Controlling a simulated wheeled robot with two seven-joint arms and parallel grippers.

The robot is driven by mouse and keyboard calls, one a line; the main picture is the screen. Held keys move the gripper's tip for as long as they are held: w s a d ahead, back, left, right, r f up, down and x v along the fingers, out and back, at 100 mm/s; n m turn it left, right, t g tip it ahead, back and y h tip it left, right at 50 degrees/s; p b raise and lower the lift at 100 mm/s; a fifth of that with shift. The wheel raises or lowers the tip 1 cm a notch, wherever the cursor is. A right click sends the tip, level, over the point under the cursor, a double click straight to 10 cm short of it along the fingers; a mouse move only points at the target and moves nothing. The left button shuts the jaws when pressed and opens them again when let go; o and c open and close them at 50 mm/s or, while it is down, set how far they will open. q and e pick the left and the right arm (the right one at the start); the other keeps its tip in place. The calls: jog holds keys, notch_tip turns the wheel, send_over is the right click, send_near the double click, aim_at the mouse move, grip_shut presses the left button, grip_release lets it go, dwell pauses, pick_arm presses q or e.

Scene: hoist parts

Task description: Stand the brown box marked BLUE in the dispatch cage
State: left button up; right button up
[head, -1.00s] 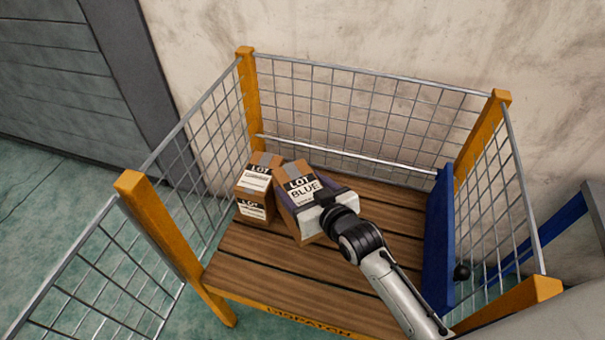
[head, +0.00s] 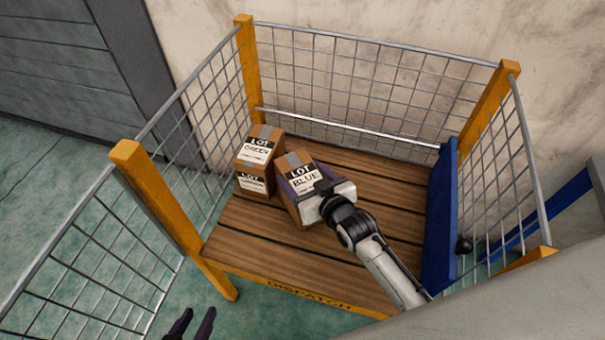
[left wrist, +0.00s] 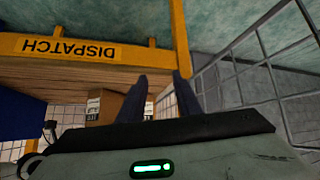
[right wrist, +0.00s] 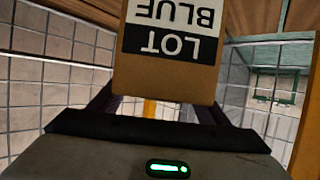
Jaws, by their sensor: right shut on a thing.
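The brown box marked BLUE (head: 302,180) is inside the dispatch cage (head: 246,90), on or just above its slatted wooden floor. It leans slightly in the head view; whether its base rests flat is hidden. My right gripper (head: 325,198) is shut on it from the right-hand side. In the right wrist view the BLUE box (right wrist: 168,75) sits between the fingers, its label upside down in the picture. My left gripper (head: 192,324) is empty and open, low in front of the cage. Its spread fingers (left wrist: 162,95) show in the left wrist view.
A brown box marked GREEN (head: 257,160) stands left of the BLUE box, very close or touching. A blue panel (head: 439,220) stands at the cage's right side. Mesh walls enclose the back and sides. The floor's front-left area (head: 240,240) is bare.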

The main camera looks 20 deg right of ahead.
jog(key=o, duration=2.1)
jog(key=shift+r, duration=0.1)
jog(key=p+v, duration=0.2)
jog(key=v, duration=1)
jog(key=s+f+g, duration=0.1)
jog(key=s+f, duration=0.2)
jog(key=s, duration=0.2)
jog(key=s+f+g, duration=0.2)
jog(key=s+f, duration=0.1)
jog(key=s, duration=0.2)
jog(key=s+f+g, duration=0.1)
jog(key=s+f, duration=0.2)
jog(key=s, duration=0.2)
jog(key=shift+a+f+g, duration=0.1)
jog(key=shift+a+g, duration=0.2)
jog(key=shift+g, duration=0.1)
